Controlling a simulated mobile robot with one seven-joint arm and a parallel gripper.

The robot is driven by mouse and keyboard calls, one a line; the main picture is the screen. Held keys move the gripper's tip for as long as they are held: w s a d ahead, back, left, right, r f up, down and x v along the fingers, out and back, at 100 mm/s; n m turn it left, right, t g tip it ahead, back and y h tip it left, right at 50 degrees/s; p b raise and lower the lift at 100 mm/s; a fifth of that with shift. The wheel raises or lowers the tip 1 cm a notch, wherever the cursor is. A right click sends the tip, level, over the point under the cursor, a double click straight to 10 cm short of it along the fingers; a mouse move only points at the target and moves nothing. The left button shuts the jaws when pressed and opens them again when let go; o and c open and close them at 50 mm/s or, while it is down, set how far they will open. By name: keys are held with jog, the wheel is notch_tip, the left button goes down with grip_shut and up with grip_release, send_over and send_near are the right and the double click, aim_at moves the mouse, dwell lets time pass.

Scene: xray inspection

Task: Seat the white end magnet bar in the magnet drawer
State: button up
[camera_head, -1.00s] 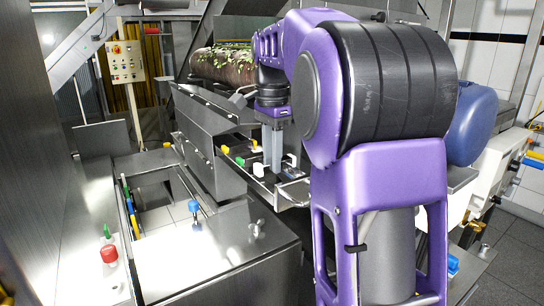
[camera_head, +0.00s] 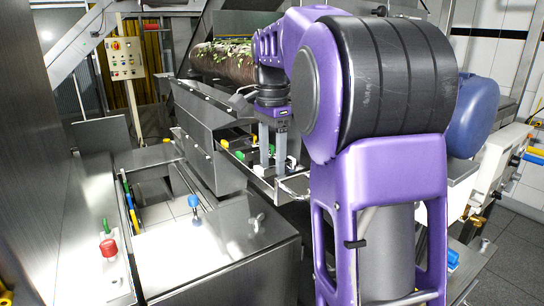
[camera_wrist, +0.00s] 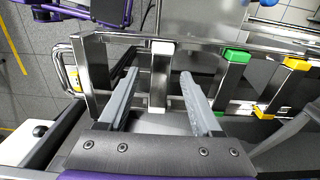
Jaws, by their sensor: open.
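The white end magnet bar (camera_wrist: 161,75) lies across the magnet drawer (camera_wrist: 90,75), with its white cap (camera_wrist: 162,47) at the drawer's far rail in the wrist view. It is roughly parallel to the neighbouring bars. My gripper (camera_wrist: 158,74) is open, with one finger on each side of the bar and a gap to each. In the head view my gripper (camera_head: 272,162) is down at the drawer, and white caps (camera_head: 258,169) show near its fingers.
To the right in the wrist view are a green-capped bar (camera_wrist: 236,56) and a yellow-capped bar (camera_wrist: 297,63). The drawer handle (camera_wrist: 68,65) is at left. A steel bench (camera_head: 215,255) with a blue knob (camera_head: 194,201) stands in front.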

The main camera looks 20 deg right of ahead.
jog(key=shift+r, duration=0.1)
notch_tip(320, 180, up, 17)
jog(key=p, duration=0.3)
jog(key=shift+r, duration=0.15)
jog(key=shift+a, duration=0.1)
dwell(0.4)
